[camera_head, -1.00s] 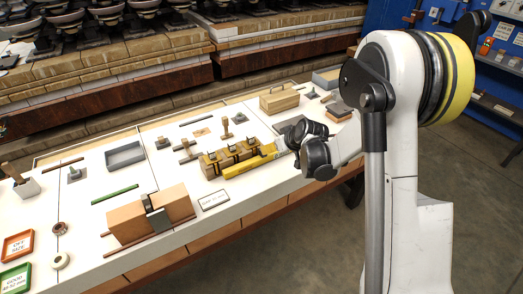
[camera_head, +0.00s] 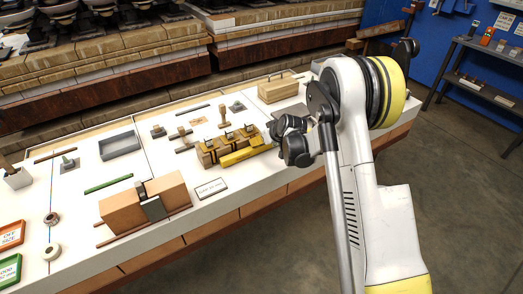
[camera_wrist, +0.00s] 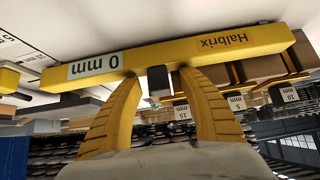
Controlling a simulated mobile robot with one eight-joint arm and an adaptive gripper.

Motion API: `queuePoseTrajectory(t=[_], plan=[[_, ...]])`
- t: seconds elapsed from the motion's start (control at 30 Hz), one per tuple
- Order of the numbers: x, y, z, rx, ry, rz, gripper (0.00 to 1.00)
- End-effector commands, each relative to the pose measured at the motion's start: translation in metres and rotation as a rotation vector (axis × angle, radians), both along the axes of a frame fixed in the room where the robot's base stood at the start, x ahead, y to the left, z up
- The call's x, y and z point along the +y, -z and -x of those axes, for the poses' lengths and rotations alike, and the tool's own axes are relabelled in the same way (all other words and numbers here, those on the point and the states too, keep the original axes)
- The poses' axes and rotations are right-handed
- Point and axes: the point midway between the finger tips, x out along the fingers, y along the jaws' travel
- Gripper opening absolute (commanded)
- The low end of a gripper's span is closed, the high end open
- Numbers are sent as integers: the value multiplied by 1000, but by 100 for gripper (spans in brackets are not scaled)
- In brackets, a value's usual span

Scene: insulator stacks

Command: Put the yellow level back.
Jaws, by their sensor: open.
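The yellow level (camera_head: 248,154) lies along the front of a wooden rack (camera_head: 206,156) on the white bench. In the wrist view the level (camera_wrist: 190,58) spans the upper part as a long yellow bar with "0 mm" and "Halbrix" labels. My gripper (camera_wrist: 160,76) has its two yellow fingers apart, with the tips at the level's lower edge. I cannot tell whether they touch it. A dark block (camera_wrist: 158,82) shows between the fingertips. In the head view my dark wrist hides the level's right end.
The rack's wooden blocks carry 5, 10 and 15 mm labels. A wooden box (camera_head: 278,89) is behind. A grey tray (camera_head: 120,145) and green rod (camera_head: 108,184) lie left.

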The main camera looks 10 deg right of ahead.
Motion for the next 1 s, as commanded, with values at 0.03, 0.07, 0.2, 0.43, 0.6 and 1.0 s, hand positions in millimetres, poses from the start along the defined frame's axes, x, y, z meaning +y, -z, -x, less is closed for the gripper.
queuePoseTrajectory(t=[0.03, 0.07, 0.2, 0.43, 0.6, 1.0], plan=[[0, 0, 0, 0, 0, 0, 49], [0, 0, 0, 0, 0, 0, 49], [0, -1, 0, 0, 0, 0, 38], [0, -1, 0, 0, 1, -1, 0], [0, -1, 0, -1, 1, -1, 0], [0, -39, 0, -1, 1, -1, 0]])
